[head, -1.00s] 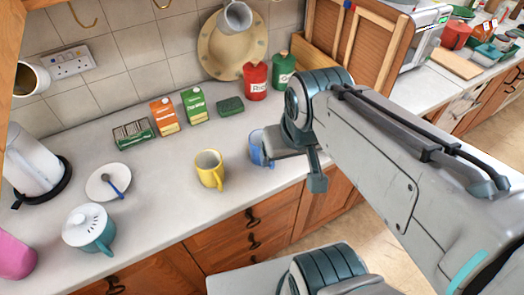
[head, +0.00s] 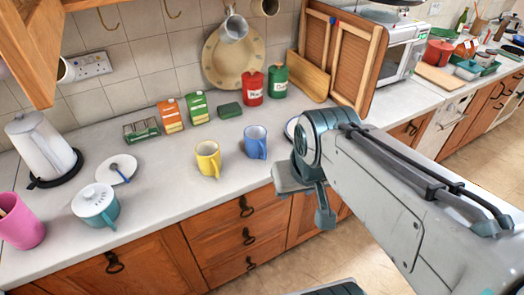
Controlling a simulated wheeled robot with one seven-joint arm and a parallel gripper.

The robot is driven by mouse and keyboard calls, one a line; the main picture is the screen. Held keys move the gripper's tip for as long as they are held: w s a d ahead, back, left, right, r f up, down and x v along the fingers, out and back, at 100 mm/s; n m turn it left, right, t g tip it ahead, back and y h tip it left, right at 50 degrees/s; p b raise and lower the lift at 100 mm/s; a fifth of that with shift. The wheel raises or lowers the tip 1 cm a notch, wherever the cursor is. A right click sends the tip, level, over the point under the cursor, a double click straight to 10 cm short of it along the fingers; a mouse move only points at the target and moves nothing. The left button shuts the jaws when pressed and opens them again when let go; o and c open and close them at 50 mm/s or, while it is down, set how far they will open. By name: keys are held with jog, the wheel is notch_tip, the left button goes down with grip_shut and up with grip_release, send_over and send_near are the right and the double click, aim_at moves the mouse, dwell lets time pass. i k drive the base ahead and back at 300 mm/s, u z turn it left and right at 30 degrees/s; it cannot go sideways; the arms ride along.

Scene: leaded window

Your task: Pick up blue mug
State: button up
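The blue mug (head: 256,142) stands upright on the white counter (head: 170,205), to the right of the yellow mug (head: 208,158), its handle towards the lower right. It is fully visible in the head view. My gripper (head: 322,208) hangs to the right of and nearer than the blue mug, by the counter's front edge, clear of the mug. Only one finger shows clearly, so its opening cannot be made out. No object shows in it.
A white plate (head: 291,128) lies partly behind my arm. Red (head: 252,85) and green (head: 278,80) canisters stand behind the blue mug, with a green sponge (head: 230,110) to their left. A teal lidded pot (head: 96,205) and kettle (head: 40,148) stand left. The counter before the mugs is clear.

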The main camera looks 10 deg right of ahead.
aim_at(254, 136)
jog(key=z, duration=1.2)
jog(key=i, duration=0.7)
jog(key=u, duration=1.75)
